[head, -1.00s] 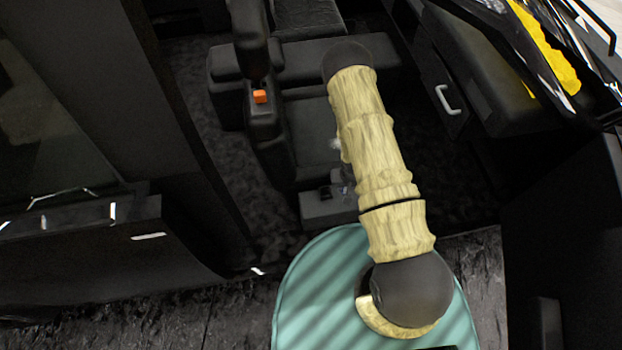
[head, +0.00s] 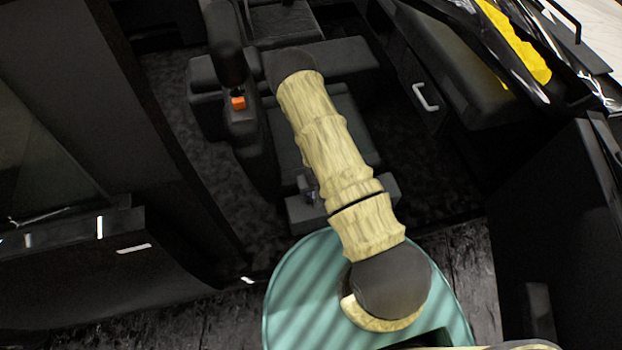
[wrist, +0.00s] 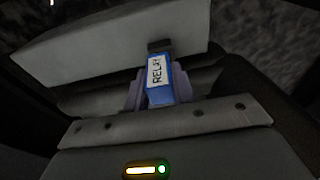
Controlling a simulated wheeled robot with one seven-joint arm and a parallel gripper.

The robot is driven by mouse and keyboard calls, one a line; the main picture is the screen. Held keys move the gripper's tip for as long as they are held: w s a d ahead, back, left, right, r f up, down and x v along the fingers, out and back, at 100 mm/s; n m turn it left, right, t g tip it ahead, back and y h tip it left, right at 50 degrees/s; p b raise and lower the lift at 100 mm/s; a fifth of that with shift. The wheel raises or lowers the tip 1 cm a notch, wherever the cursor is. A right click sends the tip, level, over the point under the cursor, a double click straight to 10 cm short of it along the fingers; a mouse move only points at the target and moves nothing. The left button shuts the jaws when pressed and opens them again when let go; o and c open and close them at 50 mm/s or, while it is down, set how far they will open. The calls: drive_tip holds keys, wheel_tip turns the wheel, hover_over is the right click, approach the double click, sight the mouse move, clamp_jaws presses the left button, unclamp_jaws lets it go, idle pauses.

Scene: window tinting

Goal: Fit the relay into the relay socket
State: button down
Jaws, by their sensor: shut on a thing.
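The relay (wrist: 158,82) is a small blue block with a white "RELAY" label, seen in the wrist view. My gripper (wrist: 153,92) is shut on it, with greyish-purple fingers on both sides. Past the relay is a pale grey box (wrist: 105,52) with a dark slot-like piece (wrist: 160,46) on its near edge, which looks like the relay socket. The relay's far end is at or just short of this dark piece in the picture; I cannot tell whether they touch. In the head view the grey box (head: 304,214) lies on the cabin floor, partly hidden by my arm.
A black seat (head: 345,110) and a console with an orange button (head: 238,103) stand around the box. A dark cabinet with a pale handle (head: 425,97) is at the right. A dark frame (head: 130,120) rises at the left. Dark floor (head: 195,165) is open between.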

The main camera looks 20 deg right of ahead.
drive_tip(key=w+b, duration=0.1)
drive_tip(key=b, duration=0.1)
drive_tip(key=f+b, duration=0.1)
drive_tip(key=b, duration=0.1)
drive_tip(key=shift+w+a+b, duration=0.25)
drive_tip(key=shift+w+b, duration=0.1)
drive_tip(key=shift+b, duration=0.05)
drive_tip(key=shift+w+d+r+b, duration=0.15)
drive_tip(key=shift+w+r+b, duration=0.35)
drive_tip(key=shift+b, duration=2.4)
drive_tip(key=shift+w+d+r+b, duration=0.15)
drive_tip(key=shift+w+r+b, duration=0.35)
drive_tip(key=shift+b, duration=2.4)
drive_tip(key=shift+s, duration=0.15)
drive_tip(key=shift+f+b, duration=2.15)
drive_tip(key=shift+f, duration=0.8)
drive_tip(key=shift+f+b, duration=0.7)
drive_tip(key=shift+f, duration=0.65)
